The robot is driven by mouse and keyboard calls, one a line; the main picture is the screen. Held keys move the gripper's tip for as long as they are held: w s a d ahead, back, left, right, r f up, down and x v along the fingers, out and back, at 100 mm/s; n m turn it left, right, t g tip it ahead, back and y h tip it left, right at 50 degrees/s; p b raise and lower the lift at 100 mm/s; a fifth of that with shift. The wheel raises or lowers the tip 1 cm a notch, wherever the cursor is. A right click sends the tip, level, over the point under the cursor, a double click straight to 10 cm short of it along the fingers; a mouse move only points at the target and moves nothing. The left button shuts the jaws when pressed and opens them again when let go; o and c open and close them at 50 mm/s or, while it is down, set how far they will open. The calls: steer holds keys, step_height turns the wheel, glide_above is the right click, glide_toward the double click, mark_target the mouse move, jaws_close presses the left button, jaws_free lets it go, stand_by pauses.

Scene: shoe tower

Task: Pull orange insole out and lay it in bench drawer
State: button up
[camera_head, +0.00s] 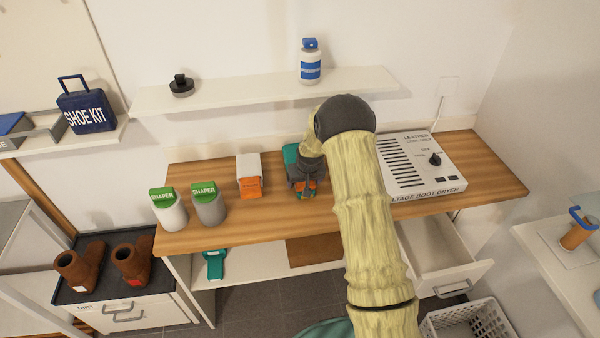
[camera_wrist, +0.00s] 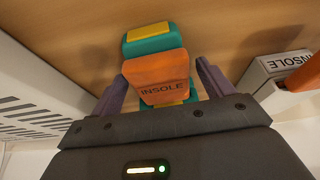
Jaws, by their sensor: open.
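An orange insole block (camera_wrist: 158,72) marked INSOLE sits against a teal and yellow item (camera_wrist: 150,42) in the wrist view. My gripper (camera_wrist: 158,76) is open, with one purple finger on each side of the block; I cannot tell whether they touch it. In the head view the orange block (camera_head: 308,184) shows only in part below my gripper (camera_head: 305,180), by the teal item (camera_head: 291,156) on the wooden bench. The bench drawer (camera_head: 462,272) is pulled out at the lower right and looks empty where visible.
A white box with orange (camera_head: 250,176) stands left of my gripper; its INSOLE label shows in the wrist view (camera_wrist: 291,62). Two shapers (camera_head: 168,210) stand farther left. A white boot dryer (camera_head: 421,165) is at the right. A shelf (camera_head: 235,95) runs above the bench.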

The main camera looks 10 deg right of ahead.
steer(key=c, duration=1.4)
steer(key=shift+o, duration=0.2)
steer(key=shift+s, duration=0.7)
steer(key=shift+s+d+b, duration=0.15)
steer(key=shift+s+b, duration=0.15)
steer(key=shift+s, duration=5.7)
